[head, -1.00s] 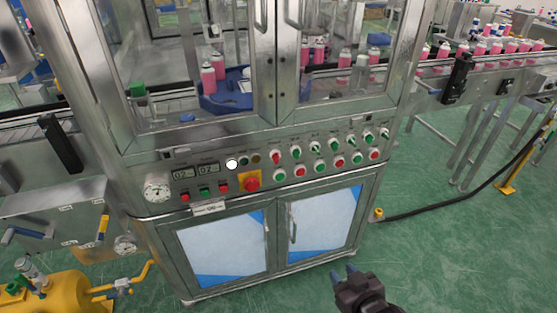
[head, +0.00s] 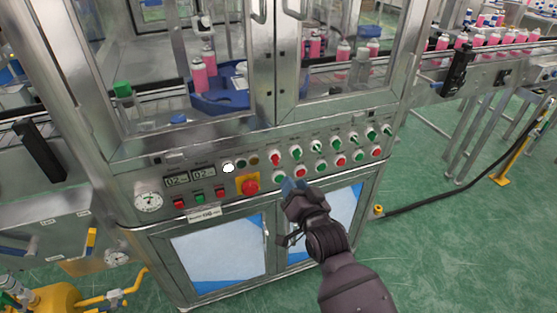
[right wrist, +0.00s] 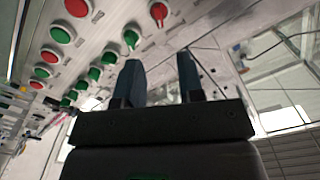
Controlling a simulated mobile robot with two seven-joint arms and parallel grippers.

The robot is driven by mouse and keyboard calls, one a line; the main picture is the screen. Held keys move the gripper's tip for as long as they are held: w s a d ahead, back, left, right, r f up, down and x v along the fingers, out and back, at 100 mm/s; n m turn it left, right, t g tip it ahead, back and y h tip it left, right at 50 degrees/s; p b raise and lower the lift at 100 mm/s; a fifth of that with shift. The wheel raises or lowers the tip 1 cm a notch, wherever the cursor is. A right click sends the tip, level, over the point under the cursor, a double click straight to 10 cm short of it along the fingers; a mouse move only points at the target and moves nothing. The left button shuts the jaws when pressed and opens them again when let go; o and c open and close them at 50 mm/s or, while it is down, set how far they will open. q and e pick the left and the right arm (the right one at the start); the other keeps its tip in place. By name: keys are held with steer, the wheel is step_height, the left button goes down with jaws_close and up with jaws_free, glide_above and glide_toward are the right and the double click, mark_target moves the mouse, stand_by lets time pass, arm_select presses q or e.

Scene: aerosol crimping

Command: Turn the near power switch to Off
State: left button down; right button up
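The cabinet's control panel has an upper row of turn knobs. A red knob (head: 276,158) is at its left end, with green knobs (head: 317,147) to its right. Labels are too small to read, so I cannot tell for certain which is the power switch. The red knob (right wrist: 158,12) and a green knob (right wrist: 131,37) also show in the right wrist view. My right gripper (head: 293,185) is just in front of the panel, below the red knob. Its two fingers (right wrist: 160,82) are apart and empty in the right wrist view. My left gripper is not in view.
Red and green push buttons (head: 320,167) line the row below the knobs. A red emergency stop (head: 249,185) on a yellow plate is close left of the gripper. Glass doors (head: 335,100) are above. Green floor (head: 440,240) is open to the right.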

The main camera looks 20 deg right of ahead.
mark_target(279, 161)
steer(key=shift+w+a+b, duration=0.15)
steer(key=shift+w+b, duration=0.6)
steer(key=shift+w, duration=4.45)
steer(key=shift+c, duration=0.4)
jaws_close()
